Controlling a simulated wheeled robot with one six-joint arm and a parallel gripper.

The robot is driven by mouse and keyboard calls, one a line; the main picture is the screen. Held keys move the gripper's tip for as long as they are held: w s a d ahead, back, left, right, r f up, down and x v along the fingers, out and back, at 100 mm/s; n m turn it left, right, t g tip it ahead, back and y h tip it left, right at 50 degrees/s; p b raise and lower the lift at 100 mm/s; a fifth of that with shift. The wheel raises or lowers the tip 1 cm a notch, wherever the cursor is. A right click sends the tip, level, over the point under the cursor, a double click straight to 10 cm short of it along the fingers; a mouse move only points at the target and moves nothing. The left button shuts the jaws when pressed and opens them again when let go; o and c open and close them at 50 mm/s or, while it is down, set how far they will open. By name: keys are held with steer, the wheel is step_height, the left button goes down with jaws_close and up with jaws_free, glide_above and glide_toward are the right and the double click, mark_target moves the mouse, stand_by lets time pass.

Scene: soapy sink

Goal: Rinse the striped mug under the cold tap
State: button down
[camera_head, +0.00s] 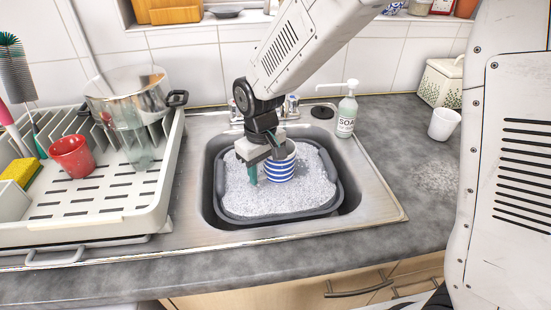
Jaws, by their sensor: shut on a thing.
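The striped mug (280,168), white with blue bands, is upright inside the sink's grey tub, in front of the tap. My gripper (264,164) is shut on the mug at its left side. One teal fingertip shows left of the mug; the other is partly hidden by it. White suds (308,195) fill the tub around the mug, and I cannot tell whether its base is touching them. The tap (291,106) is behind, mostly hidden by my arm, and I cannot see whether water runs.
A dish rack (88,206) with a red mug (72,156), a glass and a steel pot (127,90) stands left of the sink. A soap bottle (346,115) stands behind right. A white cup (444,124) sits on the right counter. The counter's front right is clear.

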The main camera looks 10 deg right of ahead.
steer(key=s, duration=0.6)
steer(key=shift+d, duration=0.45)
steer(key=shift+s+r, duration=0.1)
stand_by(1.0)
steer(key=s+r, duration=0.4)
steer(key=s, duration=0.1)
steer(key=shift+d, duration=0.45)
steer(key=shift+w, duration=0.1)
stand_by(0.6)
